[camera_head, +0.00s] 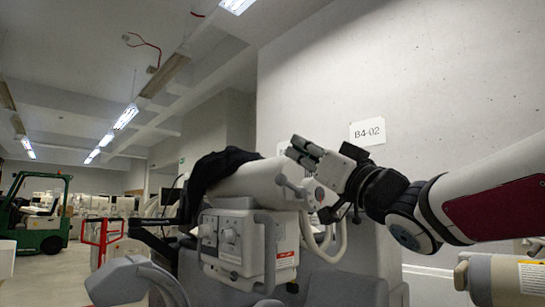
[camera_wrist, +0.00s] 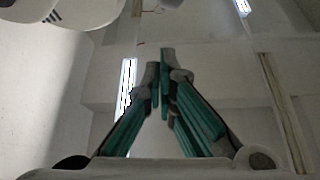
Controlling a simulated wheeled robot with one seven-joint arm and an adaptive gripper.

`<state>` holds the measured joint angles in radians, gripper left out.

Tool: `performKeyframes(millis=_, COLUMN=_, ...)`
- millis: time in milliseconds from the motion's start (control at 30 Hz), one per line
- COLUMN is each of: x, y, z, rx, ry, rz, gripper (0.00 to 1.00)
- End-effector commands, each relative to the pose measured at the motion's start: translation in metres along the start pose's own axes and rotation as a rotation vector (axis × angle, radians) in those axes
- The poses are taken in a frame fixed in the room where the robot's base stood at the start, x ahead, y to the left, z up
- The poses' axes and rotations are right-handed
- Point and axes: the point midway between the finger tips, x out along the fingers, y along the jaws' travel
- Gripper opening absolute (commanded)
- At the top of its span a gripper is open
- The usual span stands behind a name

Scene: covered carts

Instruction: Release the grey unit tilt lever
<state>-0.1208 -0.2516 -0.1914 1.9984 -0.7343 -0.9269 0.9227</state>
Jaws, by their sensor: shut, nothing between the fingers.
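The grey unit (camera_head: 240,182) is a pale grey, bulky head on top of a cart-like machine, partly draped with black cloth (camera_head: 208,172). A small lever or knob (camera_head: 283,181) shows on its right end, below my gripper; I cannot tell for certain that it is the tilt lever, or its position. My gripper (camera_head: 298,151) is shut and empty, its tips pointing left just above the unit's right end. In the wrist view the teal-lined fingers (camera_wrist: 160,66) meet at the tips with nothing between them. A pale rounded body (camera_wrist: 70,12) shows at the top left there.
The machine's control box (camera_head: 228,240) with knobs stands below the unit, with pale hoses (camera_head: 325,240) to its right. A concrete wall (camera_head: 400,80) with a B4-02 sign (camera_head: 367,131) is behind. A beige unit (camera_head: 500,278) stands at lower right; a green forklift (camera_head: 40,215) is far left.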

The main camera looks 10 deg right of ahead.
Motion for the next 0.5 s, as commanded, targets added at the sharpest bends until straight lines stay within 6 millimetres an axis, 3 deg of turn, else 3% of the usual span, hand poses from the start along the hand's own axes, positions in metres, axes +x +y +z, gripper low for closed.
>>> performKeyframes(millis=33, x=0.005, y=-0.006, z=-0.007, rx=0.001, ry=0.0, rz=-0.003, gripper=0.0)
performKeyframes(millis=300, x=-0.055, y=-0.005, z=-0.003, rx=0.0, ry=0.001, rz=0.0, gripper=0.0)
performKeyframes(millis=500, x=-0.084, y=-0.006, z=-0.003, rx=-0.001, ry=0.001, rz=-0.001, gripper=0.0)
